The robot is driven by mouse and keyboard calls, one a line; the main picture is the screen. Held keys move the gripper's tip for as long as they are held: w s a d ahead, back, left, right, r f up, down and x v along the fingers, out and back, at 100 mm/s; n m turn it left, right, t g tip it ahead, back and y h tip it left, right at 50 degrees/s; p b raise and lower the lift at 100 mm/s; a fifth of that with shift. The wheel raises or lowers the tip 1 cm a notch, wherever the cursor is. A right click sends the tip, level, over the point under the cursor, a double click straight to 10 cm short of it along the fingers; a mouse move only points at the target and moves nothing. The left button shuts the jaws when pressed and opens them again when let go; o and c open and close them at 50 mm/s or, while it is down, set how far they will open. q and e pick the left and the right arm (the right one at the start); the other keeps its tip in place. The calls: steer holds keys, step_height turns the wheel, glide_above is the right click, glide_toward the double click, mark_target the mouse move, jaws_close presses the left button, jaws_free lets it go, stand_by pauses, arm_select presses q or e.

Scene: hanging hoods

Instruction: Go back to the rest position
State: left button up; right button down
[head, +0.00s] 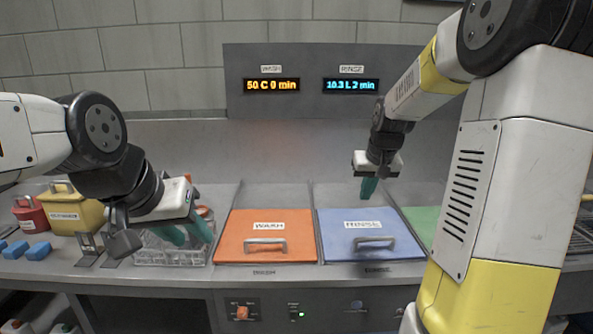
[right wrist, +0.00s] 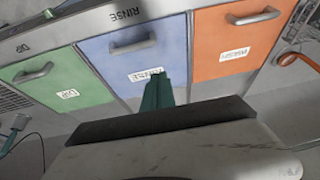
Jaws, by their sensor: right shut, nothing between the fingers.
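My right gripper (head: 369,188) hangs above the back part of the blue lid, apart from it. Its teal fingers are together and empty; they also show in the right wrist view (right wrist: 158,92), in front of the blue lid. My left gripper (head: 187,235) is at the left, over a clear wire-like basket (head: 170,257). Its two teal fingers stand apart, with no object clearly held between them. Part of the basket and its contents is hidden behind the left gripper.
An orange lid (head: 265,226), a blue lid (head: 345,221) and a green lid (head: 422,222) with handles lie on the counter. A yellow container (head: 73,212), red container (head: 29,214) and blue blocks (head: 39,251) stand left. A display panel (head: 310,62) is behind.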

steer(key=s+a+r, duration=0.2)
steer(key=s+a, duration=0.1)
steer(key=s, duration=0.5)
steer(key=s+a+r+t+y, duration=0.1)
steer(key=s+a+r, duration=0.1)
steer(key=s, duration=0.6)
steer(key=s+a+r+n, duration=0.1)
steer(key=s+a+r, duration=0.1)
steer(key=s+a, duration=0.3)
steer(key=s, duration=0.4)
steer(key=shift+r+t+y, duration=0.3)
steer(key=shift+y, duration=0.1)
steer(key=shift+s+a, duration=0.1)
